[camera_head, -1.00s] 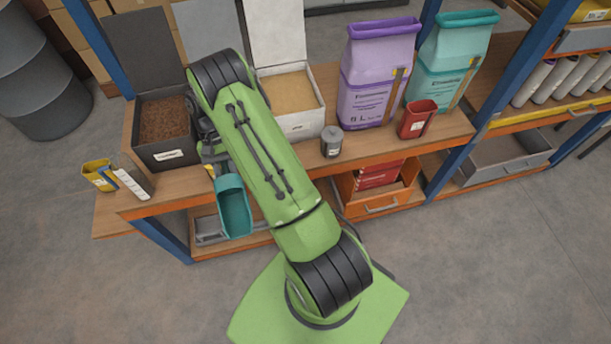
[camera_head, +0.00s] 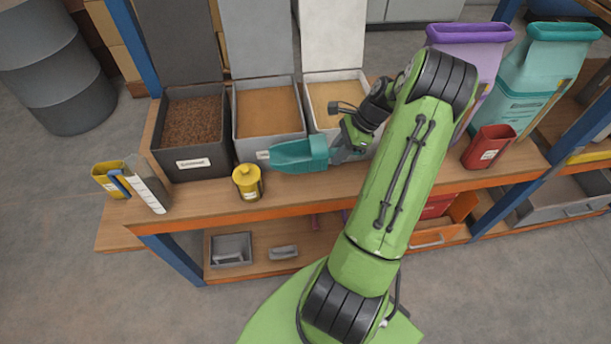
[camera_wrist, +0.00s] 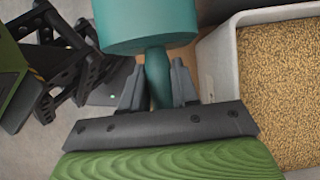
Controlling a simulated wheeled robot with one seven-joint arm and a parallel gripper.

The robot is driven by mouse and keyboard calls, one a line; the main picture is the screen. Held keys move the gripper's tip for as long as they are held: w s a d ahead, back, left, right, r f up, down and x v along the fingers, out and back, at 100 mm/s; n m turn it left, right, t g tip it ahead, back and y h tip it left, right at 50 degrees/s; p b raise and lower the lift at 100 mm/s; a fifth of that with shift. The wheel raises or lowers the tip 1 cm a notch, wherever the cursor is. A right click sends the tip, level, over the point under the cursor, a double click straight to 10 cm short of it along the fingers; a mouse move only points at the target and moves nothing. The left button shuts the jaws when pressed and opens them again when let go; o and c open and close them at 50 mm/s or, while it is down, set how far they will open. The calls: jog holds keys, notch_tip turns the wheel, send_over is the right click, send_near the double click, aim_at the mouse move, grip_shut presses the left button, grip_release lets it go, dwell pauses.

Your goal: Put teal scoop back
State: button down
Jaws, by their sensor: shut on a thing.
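The teal scoop (camera_head: 300,155) is held by my gripper (camera_head: 343,150) in front of the grey and white bins, above the bench's front part. Its open end points left in the head view. In the wrist view the teal scoop (camera_wrist: 146,22) fills the top, and its handle runs down between the two fingers of my gripper (camera_wrist: 158,85), which are shut on it. Part of the handle is hidden by the fingers. I cannot tell whether the scoop holds anything.
A dark bin (camera_head: 168,165), a grey bin (camera_head: 241,124) and a white bin (camera_head: 312,98) stand open in a row. A grey tray (camera_head: 231,249) sits on the lower shelf.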

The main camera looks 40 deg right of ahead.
notch_tip(320, 180, down, 10)
jog(key=b, duration=0.3)
jog(key=shift+s+r, duration=0.15)
jog(key=shift+r, duration=0.2)
jog(key=c, duration=0.8)
grip_release()
jog(key=shift+c, duration=0.2)
